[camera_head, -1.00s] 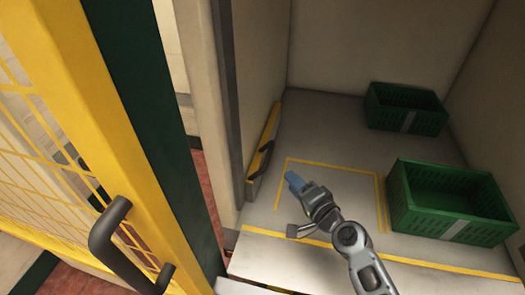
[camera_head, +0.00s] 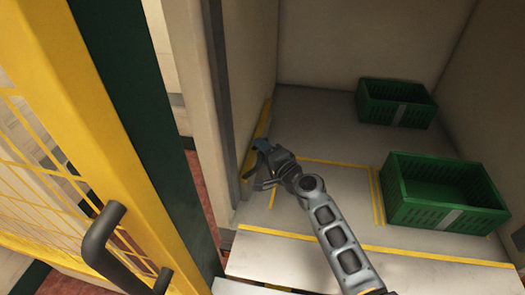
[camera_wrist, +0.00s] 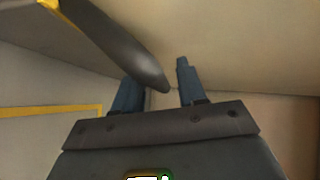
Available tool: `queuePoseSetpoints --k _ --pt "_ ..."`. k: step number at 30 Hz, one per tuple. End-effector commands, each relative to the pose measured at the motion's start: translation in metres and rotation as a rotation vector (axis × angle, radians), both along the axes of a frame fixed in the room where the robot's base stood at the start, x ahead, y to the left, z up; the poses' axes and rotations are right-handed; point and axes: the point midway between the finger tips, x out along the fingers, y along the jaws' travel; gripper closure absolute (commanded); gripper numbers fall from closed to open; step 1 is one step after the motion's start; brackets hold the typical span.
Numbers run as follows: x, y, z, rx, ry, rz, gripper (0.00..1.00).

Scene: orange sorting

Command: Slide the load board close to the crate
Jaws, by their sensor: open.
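The load board (camera_head: 265,117) is a yellow-edged board standing against the left wall of the bay. My gripper (camera_head: 263,146) is in front of it and hides its lower part and handle. In the wrist view the board's dark handle (camera_wrist: 115,42) reaches in from the upper left, and its rounded end lies by the gap between the blue fingers of my gripper (camera_wrist: 157,86). The fingers are apart; I cannot tell whether they touch the handle. The near green crate (camera_head: 398,212) stands empty at the right, well away from the board. A second green crate (camera_head: 380,111) stands behind it.
A yellow tape outline (camera_head: 335,163) marks the floor between board and crates; that floor is clear. A yellow mesh door (camera_head: 125,140) with a dark handle (camera_head: 97,238) stands open at the left. A yellow line (camera_head: 420,257) runs along the bay's front edge.

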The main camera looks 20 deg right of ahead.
Motion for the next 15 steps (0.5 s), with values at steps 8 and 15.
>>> queuePoseSetpoints --k 8,15 --pt "0.0010 0.0003 -0.0005 0.000 0.001 0.000 0.60" --pt "0.0009 0.0002 -0.0005 0.000 0.001 0.000 0.83"
